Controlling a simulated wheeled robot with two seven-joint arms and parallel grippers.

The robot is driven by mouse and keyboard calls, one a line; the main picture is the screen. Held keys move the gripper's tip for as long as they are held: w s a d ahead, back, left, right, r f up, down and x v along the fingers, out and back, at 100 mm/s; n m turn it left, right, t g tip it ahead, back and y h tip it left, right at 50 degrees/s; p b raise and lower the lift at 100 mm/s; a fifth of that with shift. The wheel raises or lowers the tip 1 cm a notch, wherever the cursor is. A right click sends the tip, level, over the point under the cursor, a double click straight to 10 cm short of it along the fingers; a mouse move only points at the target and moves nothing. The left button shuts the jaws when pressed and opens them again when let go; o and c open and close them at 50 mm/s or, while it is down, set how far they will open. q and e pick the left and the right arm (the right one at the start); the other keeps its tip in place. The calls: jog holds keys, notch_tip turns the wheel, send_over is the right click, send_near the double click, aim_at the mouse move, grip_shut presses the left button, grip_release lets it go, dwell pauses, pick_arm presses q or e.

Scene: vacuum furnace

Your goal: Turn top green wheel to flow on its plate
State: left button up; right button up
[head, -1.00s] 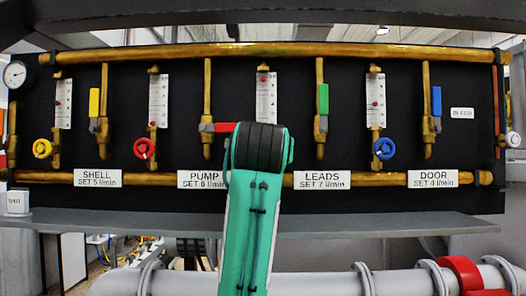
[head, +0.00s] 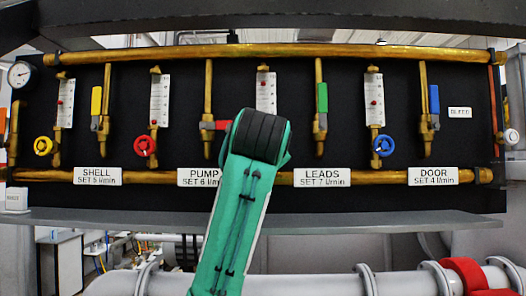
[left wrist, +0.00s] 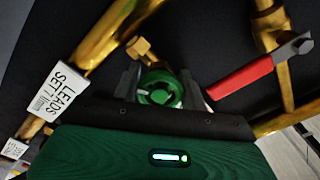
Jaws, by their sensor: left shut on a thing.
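The green wheel (left wrist: 160,92) shows in the left wrist view, on a brass stem. My left gripper (left wrist: 160,86) is shut on it, with a dark finger on each side. In the head view my teal-sleeved left arm hides the wheel and the gripper. The plate reading LEADS SET 7 l/min (head: 322,177) is right of the arm; it also shows in the left wrist view (left wrist: 55,90). The white flow gauge (head: 266,88) above the arm has a red mark, its lower part is hidden, and I cannot read its level. My right gripper is not in view.
A yellow wheel (head: 43,146), red wheel (head: 145,146) and blue wheel (head: 383,146) sit on the same black panel. A red lever (left wrist: 240,78) is close right of the left gripper. Brass pipes surround it. A grey ledge (head: 400,224) runs below the panel.

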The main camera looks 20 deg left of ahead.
pick_arm(q)
jog(key=shift+m, duration=0.6)
jog(key=o, duration=1)
